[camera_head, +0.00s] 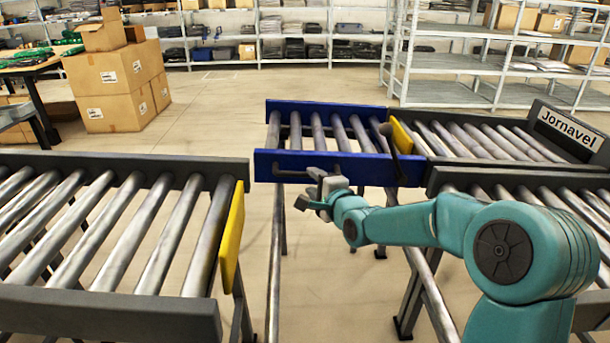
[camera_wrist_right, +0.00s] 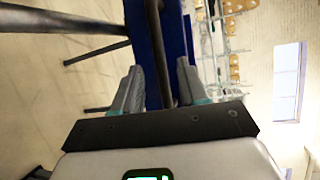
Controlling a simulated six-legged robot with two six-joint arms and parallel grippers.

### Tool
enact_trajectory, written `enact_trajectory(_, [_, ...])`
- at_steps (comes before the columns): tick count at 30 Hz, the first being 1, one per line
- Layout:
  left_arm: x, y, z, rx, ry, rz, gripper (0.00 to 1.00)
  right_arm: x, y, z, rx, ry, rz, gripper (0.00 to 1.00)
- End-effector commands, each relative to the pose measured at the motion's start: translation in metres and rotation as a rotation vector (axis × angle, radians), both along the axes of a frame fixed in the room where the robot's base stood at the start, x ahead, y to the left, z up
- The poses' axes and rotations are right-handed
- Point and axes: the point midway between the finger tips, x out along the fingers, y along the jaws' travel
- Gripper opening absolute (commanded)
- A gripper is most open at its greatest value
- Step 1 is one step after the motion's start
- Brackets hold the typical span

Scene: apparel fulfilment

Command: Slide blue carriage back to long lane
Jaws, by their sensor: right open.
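The blue carriage (camera_head: 350,168) carries short metal rollers between two blue side beams. It stands in the gap between lanes, beside the far right lane (camera_head: 470,140) with the Jornavel sign. My right gripper (camera_head: 311,196) is at the carriage's near beam, by a dark handle bar on it. In the right wrist view my open fingers (camera_wrist_right: 157,88) lie on either side of the dark bar (camera_wrist_right: 160,50), with the blue beam (camera_wrist_right: 143,40) behind it. Contact with the bar cannot be told. My left gripper is not in view.
A wide roller lane (camera_head: 110,230) with a yellow end plate (camera_head: 232,236) is at the near left. Another lane (camera_head: 530,185) is at right, partly behind my arm. A floor-frame rail (camera_head: 275,270) runs toward me below the carriage. Cartons (camera_head: 115,80) stand far left.

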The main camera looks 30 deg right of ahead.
Motion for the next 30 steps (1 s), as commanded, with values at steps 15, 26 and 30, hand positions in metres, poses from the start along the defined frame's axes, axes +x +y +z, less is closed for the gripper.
enact_trajectory(15, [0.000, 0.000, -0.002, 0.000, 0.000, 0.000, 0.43, 0.060, -0.011, -0.010, 0.000, 0.001, 0.000, 0.42])
enact_trajectory(26, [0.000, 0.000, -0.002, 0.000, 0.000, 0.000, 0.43, 0.060, -0.011, -0.010, 0.000, 0.001, -0.001, 0.00])
enact_trajectory(30, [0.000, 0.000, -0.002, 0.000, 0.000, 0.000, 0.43, 0.059, -0.011, -0.010, 0.000, 0.001, -0.001, 0.00])
